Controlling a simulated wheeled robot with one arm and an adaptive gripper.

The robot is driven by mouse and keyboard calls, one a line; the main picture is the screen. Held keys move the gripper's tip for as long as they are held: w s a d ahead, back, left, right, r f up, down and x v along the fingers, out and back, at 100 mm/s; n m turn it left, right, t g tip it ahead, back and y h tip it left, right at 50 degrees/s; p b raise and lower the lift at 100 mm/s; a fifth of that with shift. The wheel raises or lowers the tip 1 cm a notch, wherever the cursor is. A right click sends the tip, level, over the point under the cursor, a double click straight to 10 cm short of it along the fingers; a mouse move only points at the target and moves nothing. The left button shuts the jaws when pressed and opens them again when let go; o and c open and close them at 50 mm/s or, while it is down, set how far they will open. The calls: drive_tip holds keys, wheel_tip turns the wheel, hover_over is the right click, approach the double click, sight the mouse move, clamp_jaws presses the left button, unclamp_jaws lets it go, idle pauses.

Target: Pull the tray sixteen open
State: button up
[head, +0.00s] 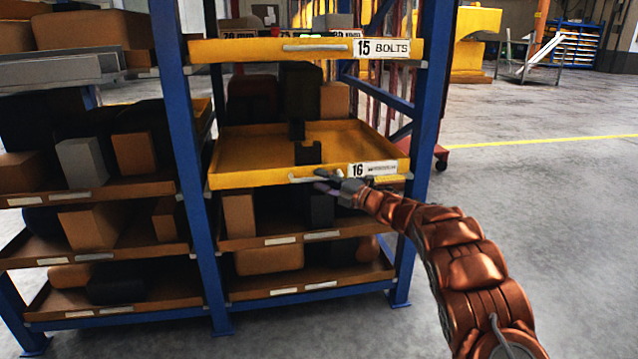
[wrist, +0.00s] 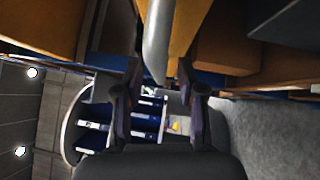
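Tray sixteen (head: 255,178) is a yellow tray in the blue rack, with a white label (head: 373,168) reading 16 on its front. Its pale bar handle (head: 303,179) runs along the front edge. My gripper (head: 322,181) is at the right part of this handle, reaching in from the right. In the wrist view, the grey handle (wrist: 157,40) comes down between the two dark fingers of my gripper (wrist: 158,72). The fingers stand apart, with gaps showing on both sides of the handle. The tray's front lies just ahead of the rack posts.
Tray 15 (head: 270,51), labelled BOLTS, is above. Shelves with boxes (head: 270,259) lie below, and more loaded shelves stand to the left. Blue posts (head: 420,150) flank the tray. The grey floor (head: 540,200) is open at the right.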

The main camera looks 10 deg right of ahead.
drive_tip(key=shift+w+a+r, duration=0.1)
drive_tip(key=shift+w+a, duration=0.35)
clamp_jaws()
idle(0.6)
